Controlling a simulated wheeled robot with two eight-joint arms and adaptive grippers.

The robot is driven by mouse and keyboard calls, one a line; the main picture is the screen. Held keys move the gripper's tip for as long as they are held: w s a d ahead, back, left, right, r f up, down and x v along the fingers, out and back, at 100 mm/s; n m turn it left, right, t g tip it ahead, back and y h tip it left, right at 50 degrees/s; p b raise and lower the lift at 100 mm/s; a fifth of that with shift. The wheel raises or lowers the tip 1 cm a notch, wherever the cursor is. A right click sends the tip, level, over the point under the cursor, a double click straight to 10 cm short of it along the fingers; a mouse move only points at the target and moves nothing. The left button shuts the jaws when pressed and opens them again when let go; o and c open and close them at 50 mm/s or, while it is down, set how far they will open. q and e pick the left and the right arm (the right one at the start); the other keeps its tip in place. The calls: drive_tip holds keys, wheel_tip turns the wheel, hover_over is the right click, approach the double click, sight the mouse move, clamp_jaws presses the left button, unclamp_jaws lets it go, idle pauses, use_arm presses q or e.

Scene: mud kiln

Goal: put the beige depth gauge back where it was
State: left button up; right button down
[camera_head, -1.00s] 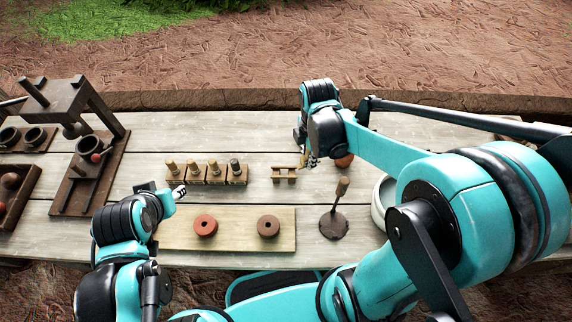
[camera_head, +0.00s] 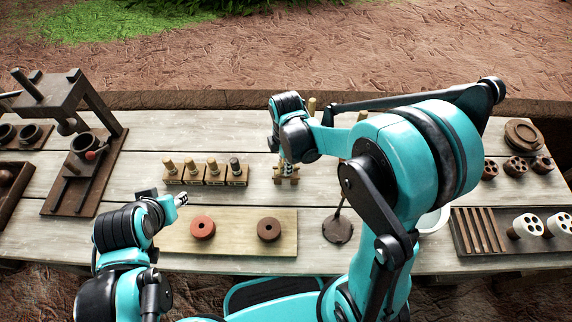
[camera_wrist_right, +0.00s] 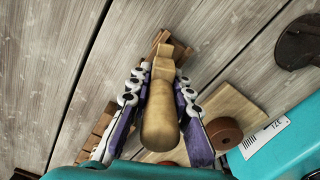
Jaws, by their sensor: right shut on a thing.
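The beige depth gauge (camera_wrist_right: 160,118) shows in the right wrist view as a pale wooden handle clamped between both fingers of my right gripper (camera_wrist_right: 155,82). Its far end is over or at the small wooden stand (camera_wrist_right: 176,45); I cannot tell whether they touch. In the head view my right gripper (camera_head: 287,166) points down at this stand (camera_head: 277,176), and the gauge is mostly hidden by the gripper. My left gripper (camera_head: 181,199) hangs near the pale board's left end, apart from the stand; its fingers are too small to read.
Several pegged wooden blocks (camera_head: 213,176) stand left of the stand. A pale board (camera_head: 236,231) with a red ring (camera_head: 202,228) and a brown ring (camera_head: 268,229) lies in front. A dark round base (camera_head: 338,230) is at right. A wooden press (camera_head: 85,172) stands far left.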

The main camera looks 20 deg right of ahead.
drive_tip(key=shift+f+b, duration=0.45)
drive_tip(key=shift+f, duration=0.05)
drive_tip(key=c, duration=1.4)
unclamp_jaws()
